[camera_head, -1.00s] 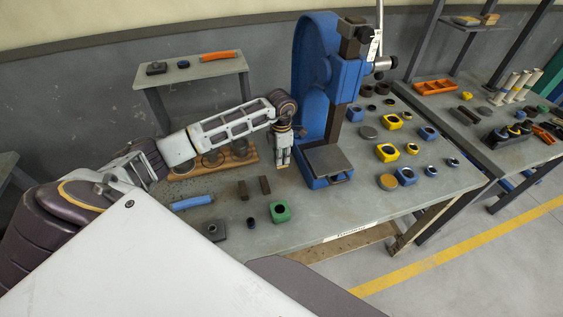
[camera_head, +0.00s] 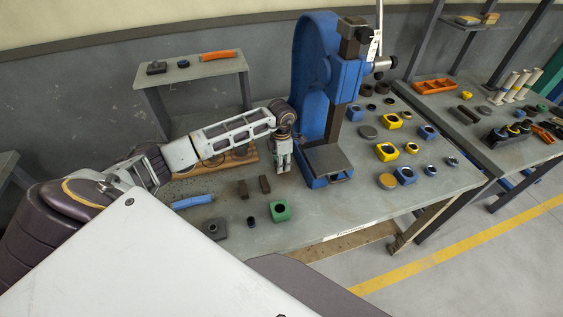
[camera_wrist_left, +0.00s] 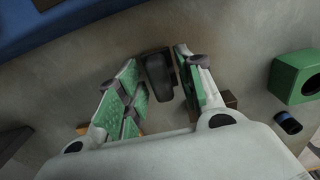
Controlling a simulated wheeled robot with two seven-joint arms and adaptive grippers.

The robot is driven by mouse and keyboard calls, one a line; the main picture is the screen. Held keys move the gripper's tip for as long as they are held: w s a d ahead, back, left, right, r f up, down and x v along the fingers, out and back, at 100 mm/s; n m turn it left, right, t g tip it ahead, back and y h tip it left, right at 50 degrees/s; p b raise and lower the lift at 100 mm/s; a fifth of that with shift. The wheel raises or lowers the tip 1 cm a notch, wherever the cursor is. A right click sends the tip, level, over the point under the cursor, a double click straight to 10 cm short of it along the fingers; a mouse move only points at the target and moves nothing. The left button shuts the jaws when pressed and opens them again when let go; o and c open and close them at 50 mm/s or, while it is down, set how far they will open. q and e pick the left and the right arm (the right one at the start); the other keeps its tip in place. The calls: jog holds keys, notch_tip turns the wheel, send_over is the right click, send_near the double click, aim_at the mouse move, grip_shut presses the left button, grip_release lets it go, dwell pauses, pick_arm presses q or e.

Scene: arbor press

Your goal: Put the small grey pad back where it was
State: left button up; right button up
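My left gripper (camera_head: 282,170) is low over the table just left of the blue press (camera_head: 318,80). In the left wrist view its green-padded fingers (camera_wrist_left: 162,75) are spread. A small dark grey piece (camera_wrist_left: 158,70), seemingly the pad, lies between them, close to the right finger. I see a narrow gap on its left side and no clear grip. In the head view this piece is hidden by the gripper. The press has a flat grey plate (camera_head: 327,159) on its base. My right gripper is not in view.
Two dark bars (camera_head: 264,184), a green block (camera_head: 280,211), a small dark cylinder (camera_head: 251,222) and a blue handle (camera_head: 192,201) lie nearer. Yellow and blue blocks (camera_head: 386,152) fill the table right of the press.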

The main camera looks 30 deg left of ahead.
pick_arm(q)
jog(key=shift+r, duration=0.2)
dwell(0.3)
notch_tip(320, 180, up, 10)
jog(key=shift+f+b, duration=0.2)
jog(key=shift+b, duration=0.8)
jog(key=shift+r, duration=1.15)
